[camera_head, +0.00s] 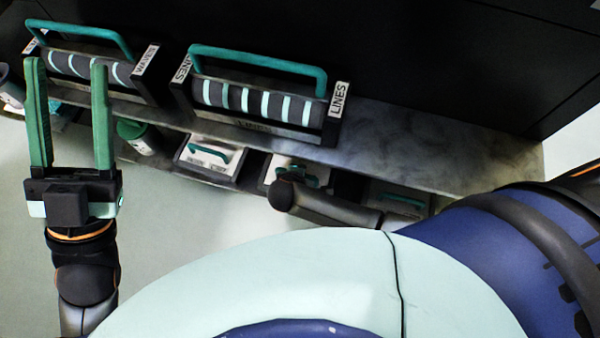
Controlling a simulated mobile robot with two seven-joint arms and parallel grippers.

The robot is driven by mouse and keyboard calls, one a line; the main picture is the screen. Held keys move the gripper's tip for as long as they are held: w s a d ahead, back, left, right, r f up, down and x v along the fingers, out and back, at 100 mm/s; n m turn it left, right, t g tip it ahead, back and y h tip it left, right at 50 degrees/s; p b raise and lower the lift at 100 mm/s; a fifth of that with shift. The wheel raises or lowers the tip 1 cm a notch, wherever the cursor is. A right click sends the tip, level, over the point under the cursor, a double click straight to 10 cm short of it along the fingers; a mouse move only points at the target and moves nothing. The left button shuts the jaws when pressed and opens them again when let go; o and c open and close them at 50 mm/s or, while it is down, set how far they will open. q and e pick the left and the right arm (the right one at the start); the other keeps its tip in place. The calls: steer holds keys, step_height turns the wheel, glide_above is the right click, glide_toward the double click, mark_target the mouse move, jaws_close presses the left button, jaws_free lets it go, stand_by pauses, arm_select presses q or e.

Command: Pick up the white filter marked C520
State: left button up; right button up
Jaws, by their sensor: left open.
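I can make out no filter marked C520 in the head view; the small labels are too blurred to read. A white block with a teal handle (210,156) sits on the lower level, and a similar pale one (282,167) stands to its right, partly hidden. Whether either is a filter I cannot tell. My left gripper (66,68) is at the left with its two green fingers wide apart. It looks empty, and its fingers overlap the left roller holder in the picture. My right gripper does not show.
A roller holder labelled WAVES (92,65) and one labelled LINES (255,97) stand on the grey shelf (440,155). A green-topped container (138,136) is right of my left gripper. The shelf's right part is bare. A dark wall rises behind.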

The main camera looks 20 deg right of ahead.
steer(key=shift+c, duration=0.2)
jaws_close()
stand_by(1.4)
